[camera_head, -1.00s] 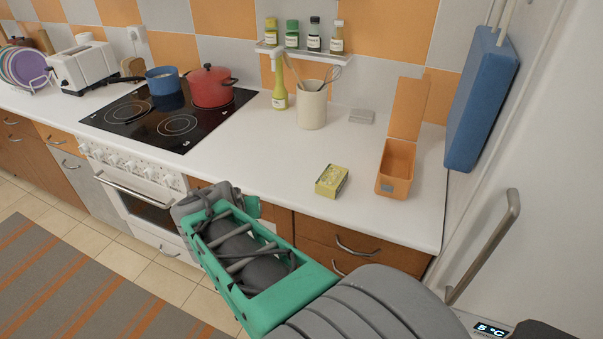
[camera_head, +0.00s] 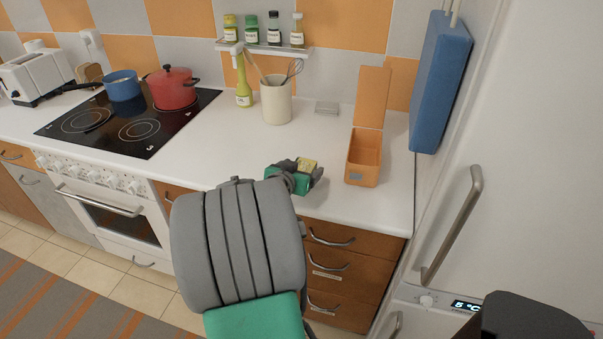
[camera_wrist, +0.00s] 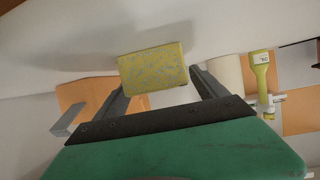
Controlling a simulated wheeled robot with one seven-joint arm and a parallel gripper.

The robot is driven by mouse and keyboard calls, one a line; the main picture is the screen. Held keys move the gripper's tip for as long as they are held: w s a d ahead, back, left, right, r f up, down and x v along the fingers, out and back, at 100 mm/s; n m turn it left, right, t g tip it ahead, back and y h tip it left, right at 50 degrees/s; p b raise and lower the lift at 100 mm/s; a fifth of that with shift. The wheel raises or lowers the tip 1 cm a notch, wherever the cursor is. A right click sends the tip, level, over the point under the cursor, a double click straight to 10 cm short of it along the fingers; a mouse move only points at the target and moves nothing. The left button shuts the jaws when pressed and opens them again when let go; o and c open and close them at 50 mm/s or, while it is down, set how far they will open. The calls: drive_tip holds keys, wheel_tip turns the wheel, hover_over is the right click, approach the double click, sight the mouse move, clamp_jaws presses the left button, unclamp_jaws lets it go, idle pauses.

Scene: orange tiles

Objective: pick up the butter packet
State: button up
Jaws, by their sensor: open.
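The butter packet (camera_head: 307,164) is a small yellow block on the white counter, partly hidden by my gripper in the head view. In the wrist view the yellow packet (camera_wrist: 154,68) shows ahead of my open jaws, with one dark finger to each side and a little short of it. My gripper (camera_head: 305,172) is low over the counter at the packet; it also shows in the wrist view (camera_wrist: 155,92). The jaws are open and hold nothing. I cannot tell whether a finger touches the packet.
An orange open box (camera_head: 363,170) with its lid up stands right of the packet. A cream utensil crock (camera_head: 277,103) and a yellow-green bottle (camera_head: 243,88) stand behind. A stove (camera_head: 130,122) is at left, a fridge (camera_head: 500,180) at right. The counter front is clear.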

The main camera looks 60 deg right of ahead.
drive_tip(key=shift+c, duration=0.5)
drive_tip(key=c, duration=1.5)
drive_tip(key=shift+c, duration=0.7)
drive_tip(key=shift+r, duration=0.15)
